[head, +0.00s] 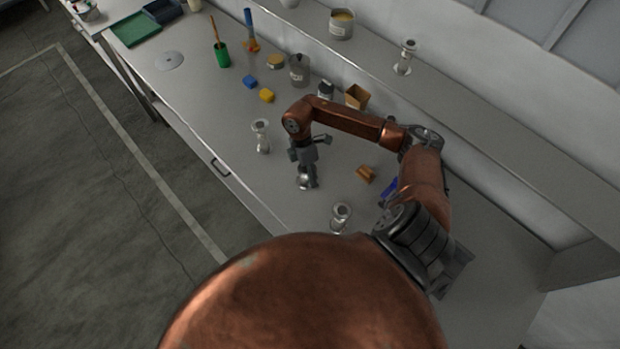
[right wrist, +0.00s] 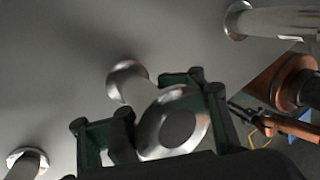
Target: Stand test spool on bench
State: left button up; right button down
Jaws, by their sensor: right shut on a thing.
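A metal test spool (head: 301,182) with a round flange at each end is in my right gripper (head: 308,176), low over the front part of the bench (head: 335,172). In the right wrist view the spool's near flange (right wrist: 172,122) faces the camera between the green-backed fingers, and its far flange (right wrist: 127,78) points toward the grey bench top. I cannot tell whether that far flange touches the bench. Two similar spools stand upright on the bench, one to the left (head: 261,136) and one nearer me (head: 341,216). My left gripper does not show.
Another spool (head: 405,57) stands on the raised back shelf with a tin (head: 341,24). A brown block (head: 366,174) lies right of the gripper. Yellow (head: 267,95) and blue (head: 250,81) blocks, a beaker (head: 299,68) and a green cup (head: 221,56) are farther left.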

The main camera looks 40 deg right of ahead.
jog(key=shift+f, duration=0.2)
jog(key=c, duration=0.6)
grip_release()
jog(key=b+v, duration=0.2)
jog(key=v, duration=1)
jog(key=shift+r, duration=0.3)
